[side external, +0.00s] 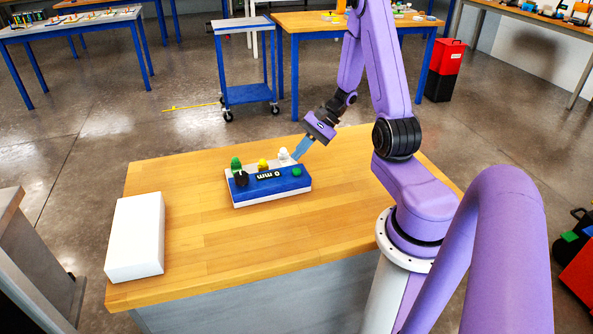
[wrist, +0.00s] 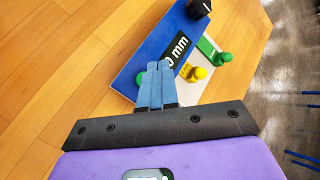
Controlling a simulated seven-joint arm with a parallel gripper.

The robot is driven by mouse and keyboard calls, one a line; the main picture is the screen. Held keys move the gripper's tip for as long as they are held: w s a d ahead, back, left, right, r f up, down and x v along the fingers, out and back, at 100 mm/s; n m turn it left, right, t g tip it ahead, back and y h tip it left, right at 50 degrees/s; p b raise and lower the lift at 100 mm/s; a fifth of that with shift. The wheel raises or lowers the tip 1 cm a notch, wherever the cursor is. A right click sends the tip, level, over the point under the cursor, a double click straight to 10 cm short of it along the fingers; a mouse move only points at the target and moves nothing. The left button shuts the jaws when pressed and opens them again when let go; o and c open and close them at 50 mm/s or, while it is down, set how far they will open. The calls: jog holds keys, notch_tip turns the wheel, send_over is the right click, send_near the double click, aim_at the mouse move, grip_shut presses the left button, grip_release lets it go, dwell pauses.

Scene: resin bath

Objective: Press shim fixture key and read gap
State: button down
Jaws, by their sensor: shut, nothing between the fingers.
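The shim fixture (side external: 262,192) is a blue box with a white back part, on the wooden table. It has a black knob (side external: 241,178), a dark display with white characters (side external: 269,174) and a round green key (side external: 297,171) at its right end. In the wrist view the display (wrist: 178,52) shows "0 mm" at its visible end; the rest is covered by my fingers. The green key (wrist: 140,80) is partly hidden beside the fingers. My gripper (side external: 298,155) is shut and empty, its blue fingers tilted down over the key end. Contact cannot be told.
Behind the panel stand a green-knobbed piece (side external: 236,163), a yellow one (side external: 262,164) and a white one (side external: 283,155), close to my fingers. A white block (side external: 136,236) lies at the table's left end. The tabletop (side external: 230,245) in front is clear.

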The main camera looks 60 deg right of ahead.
aim_at(300, 169)
jog(key=shift+r, duration=1.5)
jog(key=s+a+r+n+g+h, duration=0.1)
jog(key=s+a+r+n+g, duration=0.1)
jog(key=a+n+g, duration=0.3)
jog(key=s+a+r+n+h, duration=0.1)
jog(key=s+a+n, duration=0.1)
jog(key=a+n, duration=0.3)
jog(key=s+a+r+n+g, duration=0.2)
jog(key=a+n+g, duration=0.1)
jog(key=a, duration=0.4)
jog(key=s+a+r+n+t+h, duration=0.1)
jog(key=s+a+r+n+h, duration=0.1)
jog(key=s+n, duration=0.4)
jog(key=s+a+r+n+t+h, duration=0.2)
jog(key=s+a+n+h, duration=0.1)
jog(key=s+n, duration=0.4)
jog(key=shift+a+r+n, duration=0.25)
jog(key=shift+a+n, duration=0.65)
jog(key=shift+n, duration=0.2)
